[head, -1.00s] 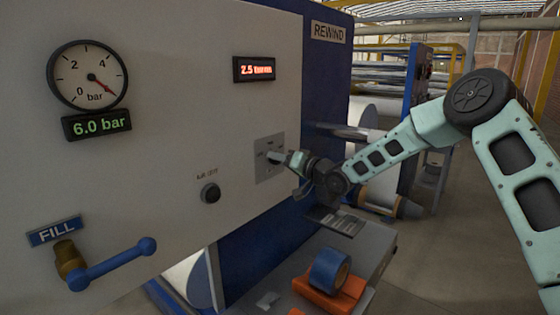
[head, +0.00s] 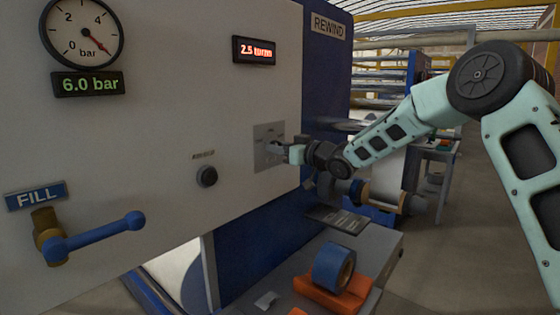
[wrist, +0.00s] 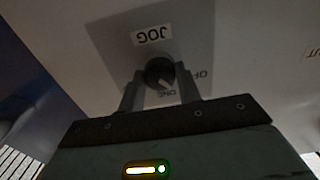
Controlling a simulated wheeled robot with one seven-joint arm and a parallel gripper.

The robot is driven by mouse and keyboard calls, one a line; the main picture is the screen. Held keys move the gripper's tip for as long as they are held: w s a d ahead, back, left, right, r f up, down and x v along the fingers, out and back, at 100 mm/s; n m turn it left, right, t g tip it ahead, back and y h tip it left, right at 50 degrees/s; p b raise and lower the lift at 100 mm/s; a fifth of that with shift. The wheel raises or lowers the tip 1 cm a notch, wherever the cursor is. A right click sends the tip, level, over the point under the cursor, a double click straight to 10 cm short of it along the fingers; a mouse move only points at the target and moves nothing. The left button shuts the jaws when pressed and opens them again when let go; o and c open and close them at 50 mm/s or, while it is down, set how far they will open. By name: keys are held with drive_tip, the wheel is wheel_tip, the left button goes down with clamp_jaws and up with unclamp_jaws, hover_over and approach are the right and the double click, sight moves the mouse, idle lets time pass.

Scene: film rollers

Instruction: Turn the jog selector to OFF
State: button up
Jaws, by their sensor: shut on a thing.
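The jog selector is a small dark round knob (wrist: 158,73) with a pale pointer line, on a grey plate (wrist: 190,30) below an upside-down JOG label (wrist: 152,36) in the wrist view. The OFF mark (wrist: 203,75) is to the knob's right and the ONE mark (wrist: 168,92) is below it. The pointer slants down and slightly right, towards ONE rather than OFF. My gripper (wrist: 159,76) has a finger on each side of the knob and is shut on it. In the head view my gripper (head: 284,151) is at the plate (head: 262,132) and hides most of the knob.
A black button (head: 207,176) is left of the plate. A blue-handled FILL valve (head: 95,236) is lower left, under a pressure gauge (head: 82,33) reading 6.0 bar. A blue roll (head: 332,266) on an orange holder sits on the bench (head: 375,245) below my arm.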

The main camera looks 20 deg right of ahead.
drive_tip(key=shift+f+n+b, duration=0.1)
drive_tip(key=shift+n+b, duration=1.75)
drive_tip(key=shift+n, duration=0.25)
drive_tip(key=o, duration=1)
drive_tip(key=shift+c, duration=0.2)
drive_tip(key=shift+s, duration=0.1)
drive_tip(key=b+v, duration=0.3)
drive_tip(key=v, duration=1.4)
drive_tip(key=shift+s+d, duration=0.1)
drive_tip(key=shift+d, duration=0.05)
